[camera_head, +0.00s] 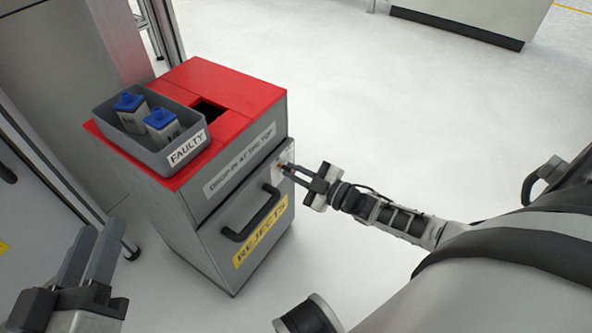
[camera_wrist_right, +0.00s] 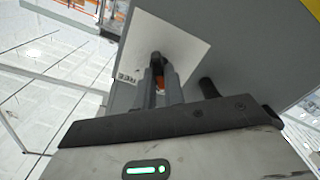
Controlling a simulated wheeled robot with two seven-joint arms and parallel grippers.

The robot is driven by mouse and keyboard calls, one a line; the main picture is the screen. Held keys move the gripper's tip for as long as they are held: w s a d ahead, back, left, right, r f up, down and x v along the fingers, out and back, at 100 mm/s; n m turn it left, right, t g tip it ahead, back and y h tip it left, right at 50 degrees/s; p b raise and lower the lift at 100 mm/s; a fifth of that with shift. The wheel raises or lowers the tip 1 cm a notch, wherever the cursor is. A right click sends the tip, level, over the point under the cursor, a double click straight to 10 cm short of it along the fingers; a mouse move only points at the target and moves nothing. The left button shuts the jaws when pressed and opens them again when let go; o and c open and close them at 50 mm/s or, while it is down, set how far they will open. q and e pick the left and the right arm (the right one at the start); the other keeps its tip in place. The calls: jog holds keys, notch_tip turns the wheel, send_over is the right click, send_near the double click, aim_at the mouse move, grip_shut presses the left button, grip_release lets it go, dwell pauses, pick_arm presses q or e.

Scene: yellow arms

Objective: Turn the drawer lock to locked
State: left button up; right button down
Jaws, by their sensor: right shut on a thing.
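The drawer lock shows as a white plate (camera_head: 286,156) at the upper right of the drawer front on the grey cabinet. In the right wrist view the plate (camera_wrist_right: 185,50) carries a dark knob (camera_wrist_right: 156,58), with a bit of orange showing between my fingers. My right gripper (camera_head: 288,170) is at the plate, and its fingertips (camera_wrist_right: 158,76) are shut on the lock knob. The fingers hide much of the knob, so I cannot tell which way it is turned. My left gripper (camera_head: 99,229) is open and empty at the lower left, apart from the cabinet.
The drawer has a dark handle (camera_head: 253,214) and a yellow REJECTS label (camera_head: 261,232). On the red top (camera_head: 233,86) stands a grey FAULTY bin (camera_head: 122,129) holding two blue-capped containers, beside a dark slot (camera_head: 208,109).

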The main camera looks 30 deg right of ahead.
jog(key=shift+n, duration=0.9)
jog(key=c, duration=1.5)
grip_release()
